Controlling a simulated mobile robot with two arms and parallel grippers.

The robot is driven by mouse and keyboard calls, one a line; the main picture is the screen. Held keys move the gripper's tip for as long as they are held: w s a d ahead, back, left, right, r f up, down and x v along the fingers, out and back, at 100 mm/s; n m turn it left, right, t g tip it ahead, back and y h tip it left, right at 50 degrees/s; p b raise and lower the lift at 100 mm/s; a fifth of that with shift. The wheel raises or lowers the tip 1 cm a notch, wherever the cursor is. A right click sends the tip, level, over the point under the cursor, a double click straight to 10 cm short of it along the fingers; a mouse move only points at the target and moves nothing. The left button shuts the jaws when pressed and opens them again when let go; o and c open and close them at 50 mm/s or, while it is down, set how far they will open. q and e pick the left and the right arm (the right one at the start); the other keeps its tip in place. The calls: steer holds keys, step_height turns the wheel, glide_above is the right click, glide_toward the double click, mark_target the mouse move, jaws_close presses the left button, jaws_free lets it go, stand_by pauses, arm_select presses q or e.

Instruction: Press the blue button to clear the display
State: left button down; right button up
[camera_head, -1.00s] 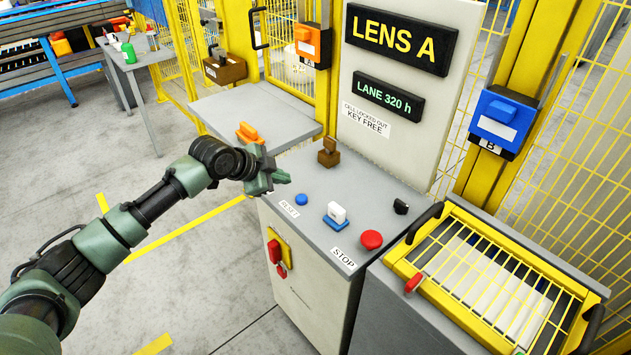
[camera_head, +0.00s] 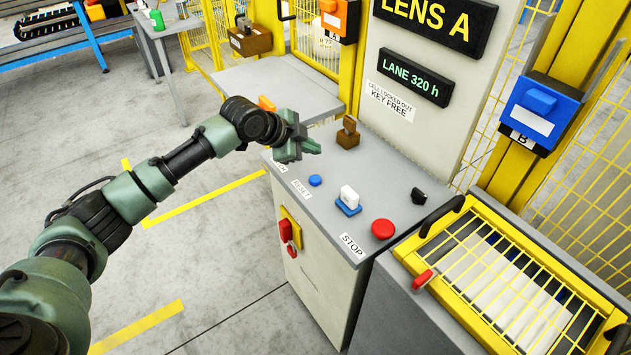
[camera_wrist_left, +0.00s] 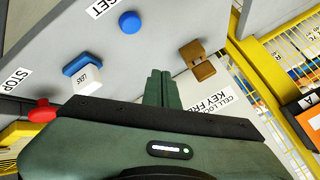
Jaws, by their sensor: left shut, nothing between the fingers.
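The small round blue button (camera_head: 315,180) sits on the grey console top (camera_head: 372,183), beside the RESET label. It also shows at the top of the left wrist view (camera_wrist_left: 129,22). The display (camera_head: 413,79) on the upright panel reads "LANE 320 h", below a larger sign (camera_head: 433,22) reading "LENS A". My left gripper (camera_head: 311,147) is shut and empty, above the back left part of the console, apart from the button and behind it in the head view. Its closed fingers also show in the left wrist view (camera_wrist_left: 161,88). My right gripper is not in view.
A white block on a blue base (camera_head: 348,200), a red stop button (camera_head: 383,229), a black switch (camera_head: 418,196) and a brown key block (camera_head: 348,133) stand on the console. A yellow caged bin (camera_head: 455,290) is at right. A red switch (camera_head: 287,230) is on the console front.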

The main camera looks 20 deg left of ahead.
arm_select(q)
steer(key=b, duration=0.4)
glide_above(312, 180)
step_height(312, 180, down, 5)
steer(key=shift+r, duration=0.2)
step_height(312, 180, down, 2)
steer(key=shift+f+b, duration=0.1)
steer(key=shift+b, duration=0.2)
stand_by(0.3)
steer(key=shift+f, duration=0.1)
stand_by(0.8)
steer(key=shift+f, duration=0.35)
stand_by(0.4)
